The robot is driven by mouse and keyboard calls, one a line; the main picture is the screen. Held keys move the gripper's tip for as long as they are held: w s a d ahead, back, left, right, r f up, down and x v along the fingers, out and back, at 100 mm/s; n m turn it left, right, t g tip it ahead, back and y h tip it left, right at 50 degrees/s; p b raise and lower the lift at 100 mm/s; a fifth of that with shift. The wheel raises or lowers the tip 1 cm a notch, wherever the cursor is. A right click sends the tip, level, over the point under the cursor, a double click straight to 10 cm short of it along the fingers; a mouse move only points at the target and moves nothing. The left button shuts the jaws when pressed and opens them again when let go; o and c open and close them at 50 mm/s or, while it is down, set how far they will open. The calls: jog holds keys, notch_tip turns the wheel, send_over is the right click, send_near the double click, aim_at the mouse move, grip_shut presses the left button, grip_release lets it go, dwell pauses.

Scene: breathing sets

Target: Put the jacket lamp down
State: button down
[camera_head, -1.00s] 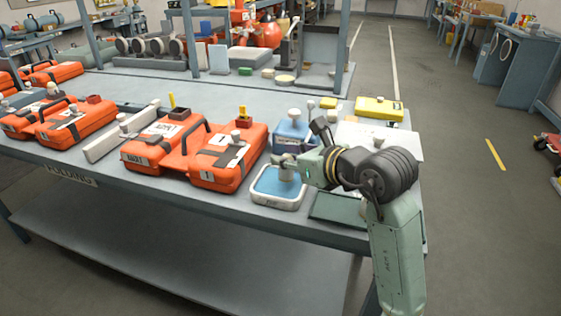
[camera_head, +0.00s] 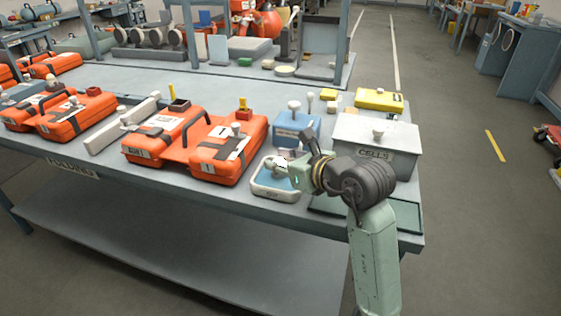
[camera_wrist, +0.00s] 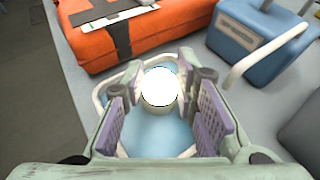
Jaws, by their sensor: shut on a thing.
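My gripper (camera_wrist: 160,78) is shut on the jacket lamp (camera_wrist: 160,90), a small pale lamp with a bright white, round top. In the wrist view the lamp sits between the two fingers, above the blue floor of a shallow white-rimmed tray (camera_wrist: 187,152). In the head view my gripper (camera_head: 280,166) is over that tray (camera_head: 272,194) near the table's front edge. The lamp is mostly hidden there by the fingers. I cannot tell whether its base touches the tray floor.
An orange case (camera_head: 222,160) lies close left of the tray. A blue box with a white knob (camera_head: 297,132) stands behind it. A white lidded box (camera_head: 376,145) and a dark green flat mat (camera_head: 405,215) are at the right. A yellow case (camera_head: 380,99) lies farther back.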

jog(key=c, duration=1.3)
grip_release()
